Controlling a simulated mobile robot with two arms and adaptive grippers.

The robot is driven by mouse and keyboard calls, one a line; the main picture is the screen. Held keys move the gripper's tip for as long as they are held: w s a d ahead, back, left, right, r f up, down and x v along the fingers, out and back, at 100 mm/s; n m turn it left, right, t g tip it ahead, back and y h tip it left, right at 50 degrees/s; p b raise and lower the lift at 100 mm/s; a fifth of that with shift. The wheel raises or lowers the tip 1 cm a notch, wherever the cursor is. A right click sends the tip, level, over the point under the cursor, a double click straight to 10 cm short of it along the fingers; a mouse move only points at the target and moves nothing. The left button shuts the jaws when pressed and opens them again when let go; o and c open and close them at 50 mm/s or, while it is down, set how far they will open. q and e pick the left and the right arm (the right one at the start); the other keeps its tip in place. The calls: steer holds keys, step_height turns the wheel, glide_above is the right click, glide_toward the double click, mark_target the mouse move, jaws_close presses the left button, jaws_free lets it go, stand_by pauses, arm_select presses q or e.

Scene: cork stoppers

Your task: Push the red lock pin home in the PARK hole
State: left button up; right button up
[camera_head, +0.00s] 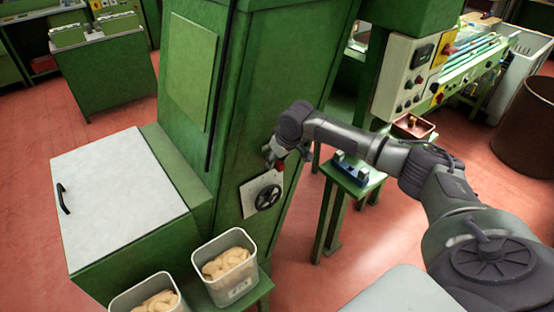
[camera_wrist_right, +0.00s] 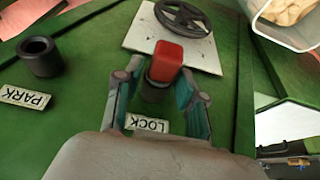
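The red lock pin (camera_wrist_right: 168,62) sits at the dark LOCK collar (camera_wrist_right: 155,90) on the green machine face, above the upside-down LOCK label (camera_wrist_right: 148,124). My right gripper (camera_wrist_right: 158,78) is open, with one finger on each side of the pin; a gap shows on the left side. In the head view the right gripper (camera_head: 277,158) is at the machine face, and only a little red of the pin shows beside it. The PARK hole (camera_wrist_right: 40,56) is an empty-looking black collar left of the pin, beside the PARK label (camera_wrist_right: 25,97). My left gripper is not in view.
A black handwheel (camera_head: 268,198) on a pale plate is just below the gripper in the head view. Bins of corks (camera_head: 228,265) stand at the lower middle. A small green stand with a blue item (camera_head: 350,170) is to the right, under my arm.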

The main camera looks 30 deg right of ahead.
steer(key=c, duration=0.5)
steer(key=o, duration=1.1)
steer(key=shift+c, duration=0.2)
